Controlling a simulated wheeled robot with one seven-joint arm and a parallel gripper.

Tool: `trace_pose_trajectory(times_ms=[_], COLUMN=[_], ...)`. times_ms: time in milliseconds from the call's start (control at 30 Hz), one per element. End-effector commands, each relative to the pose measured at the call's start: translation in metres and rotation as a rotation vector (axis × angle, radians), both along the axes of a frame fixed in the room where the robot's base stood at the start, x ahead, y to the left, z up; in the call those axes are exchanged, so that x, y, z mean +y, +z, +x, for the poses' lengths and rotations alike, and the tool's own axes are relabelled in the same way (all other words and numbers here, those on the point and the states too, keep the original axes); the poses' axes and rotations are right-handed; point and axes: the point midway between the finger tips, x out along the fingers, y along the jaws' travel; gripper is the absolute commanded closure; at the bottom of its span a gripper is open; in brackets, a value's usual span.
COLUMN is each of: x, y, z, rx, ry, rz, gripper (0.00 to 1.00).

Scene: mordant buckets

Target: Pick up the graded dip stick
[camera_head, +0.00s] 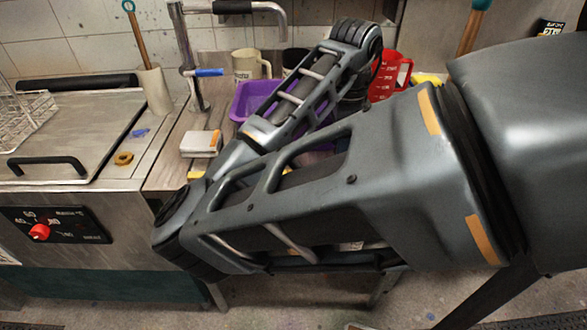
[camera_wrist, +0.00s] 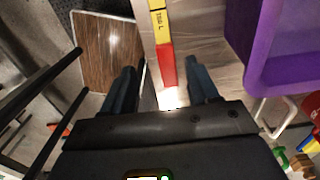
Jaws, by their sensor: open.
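The graded dip stick (camera_wrist: 164,62) is a long narrow bar with yellow and red sections, dark markings and a pale near end. In the wrist view it runs from the top edge down between my fingers, along the bench edge. In the head view only a small yellow piece (camera_head: 197,174), likely part of it, shows beside my arm. My gripper (camera_wrist: 161,66) is open, with one finger on each side of the stick in the picture. No contact shows, and I cannot tell the height gap. My arm hides the gripper in the head view.
A purple tub (camera_head: 252,98) stands on the bench, close right of the stick in the wrist view (camera_wrist: 252,70). A brown panel (camera_wrist: 108,48) lies below the bench edge.

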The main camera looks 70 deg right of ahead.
Motion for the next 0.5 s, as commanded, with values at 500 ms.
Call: trace_pose_trajectory(times_ms=[500], x=[-0.004], y=[-0.061], z=[0.006], rx=[0.006], ry=[0.005], rz=[-0.005], gripper=[0.40])
